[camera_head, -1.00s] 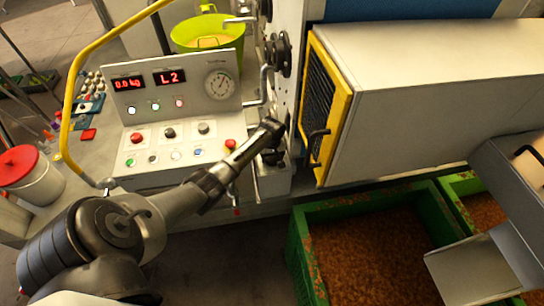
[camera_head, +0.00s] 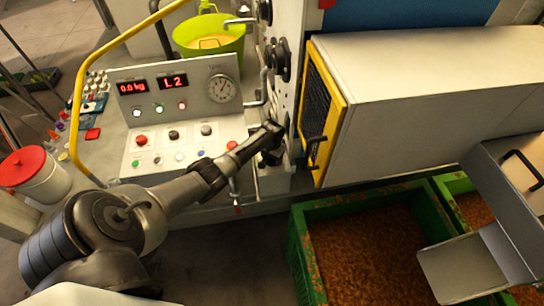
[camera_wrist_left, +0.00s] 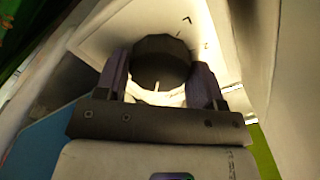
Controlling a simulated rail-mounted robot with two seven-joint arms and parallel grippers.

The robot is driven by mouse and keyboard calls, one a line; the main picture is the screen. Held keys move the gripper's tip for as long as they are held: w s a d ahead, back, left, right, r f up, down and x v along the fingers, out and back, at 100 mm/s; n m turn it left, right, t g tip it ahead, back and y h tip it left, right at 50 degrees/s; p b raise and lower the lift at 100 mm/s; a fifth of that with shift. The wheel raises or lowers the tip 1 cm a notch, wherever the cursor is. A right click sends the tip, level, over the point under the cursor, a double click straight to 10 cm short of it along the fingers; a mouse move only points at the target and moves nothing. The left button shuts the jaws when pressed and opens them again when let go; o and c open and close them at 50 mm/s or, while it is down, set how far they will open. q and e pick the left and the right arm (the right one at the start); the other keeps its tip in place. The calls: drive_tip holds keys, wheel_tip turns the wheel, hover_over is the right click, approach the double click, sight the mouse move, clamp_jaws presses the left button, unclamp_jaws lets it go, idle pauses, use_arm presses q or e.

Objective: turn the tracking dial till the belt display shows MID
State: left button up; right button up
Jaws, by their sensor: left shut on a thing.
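The tracking dial (camera_wrist_left: 160,60) is a dark, faceted round knob in the left wrist view, with a white pointer mark on its lower side. My left gripper (camera_wrist_left: 160,82) has one finger on each side of it and is shut on it. In the head view my left gripper (camera_head: 271,138) reaches the machine's side panel right of the console; the dial cannot be made out behind it there. The belt display (camera_head: 173,81) reads L2 in red.
The sloped console (camera_head: 178,115) with buttons, a weight display (camera_head: 132,87) and a round gauge (camera_head: 222,89) stands left of the gripper. A yellow-framed grille (camera_head: 322,110) stands close to its right. Below is a green crate (camera_head: 299,255) of orange-brown bits.

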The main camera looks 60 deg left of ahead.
use_arm(q)
drive_tip(key=shift+m, duration=0.5)
drive_tip(key=o, duration=0.9)
drive_tip(key=shift+r, duration=0.5)
wheel_tip(320, 180, up, 13)
drive_tip(key=shift+f+p, duration=0.1)
drive_tip(key=shift+p, duration=0.8)
